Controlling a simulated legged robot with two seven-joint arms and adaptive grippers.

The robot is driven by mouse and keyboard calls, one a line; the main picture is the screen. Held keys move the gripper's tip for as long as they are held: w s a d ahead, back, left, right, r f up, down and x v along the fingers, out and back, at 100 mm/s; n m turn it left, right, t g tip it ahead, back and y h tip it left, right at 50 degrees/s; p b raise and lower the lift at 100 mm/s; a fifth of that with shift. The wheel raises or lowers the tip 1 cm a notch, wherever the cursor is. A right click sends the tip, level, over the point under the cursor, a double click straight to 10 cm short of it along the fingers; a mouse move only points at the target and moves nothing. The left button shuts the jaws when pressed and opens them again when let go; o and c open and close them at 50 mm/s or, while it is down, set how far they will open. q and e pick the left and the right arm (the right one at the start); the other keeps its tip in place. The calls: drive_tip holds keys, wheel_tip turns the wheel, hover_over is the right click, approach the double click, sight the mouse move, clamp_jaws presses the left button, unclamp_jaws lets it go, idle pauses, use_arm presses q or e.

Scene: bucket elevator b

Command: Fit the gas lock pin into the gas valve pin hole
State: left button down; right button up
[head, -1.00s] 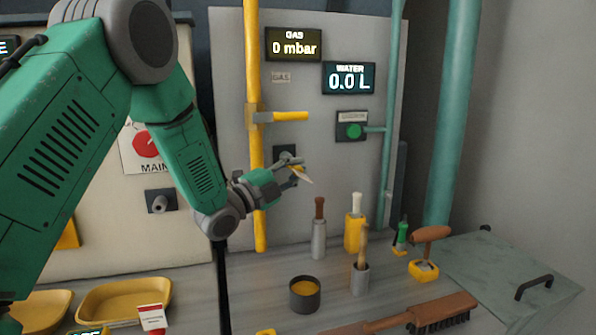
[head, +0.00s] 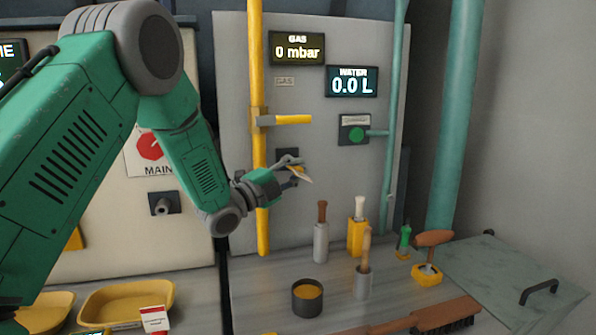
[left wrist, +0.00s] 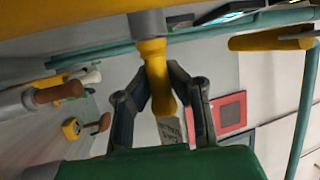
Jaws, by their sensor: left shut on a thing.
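My left gripper (head: 293,170) is in front of the grey panel, right of the yellow gas pipe (head: 257,80). It is shut on a yellow-handled piece, apparently the gas lock pin (left wrist: 155,75), which lies between the fingers in the left wrist view. A grey cylindrical part joins its far end, and a pale tag (left wrist: 170,130) hangs by it. The gas valve (head: 264,118) has a yellow lever (head: 293,119) pointing right, above the gripper. A dark square plate (head: 287,154) lies partly behind the gripper. I cannot make out the pin hole. My right gripper is not in view.
Gas (head: 297,49) and water (head: 351,81) displays hang on the panel. On the bench below stand a dark pot (head: 306,299), brushes in holders (head: 321,243), and a brown-handled tool in a yellow block (head: 428,274). Yellow trays (head: 125,302) sit at left.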

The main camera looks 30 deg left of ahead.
use_arm(q)
drive_tip(key=c, duration=1.6)
unclamp_jaws()
drive_tip(key=shift+o, duration=0.2)
drive_tip(key=shift+w+a, duration=0.1)
drive_tip(key=v, duration=1.2)
drive_tip(key=shift+f, duration=0.1)
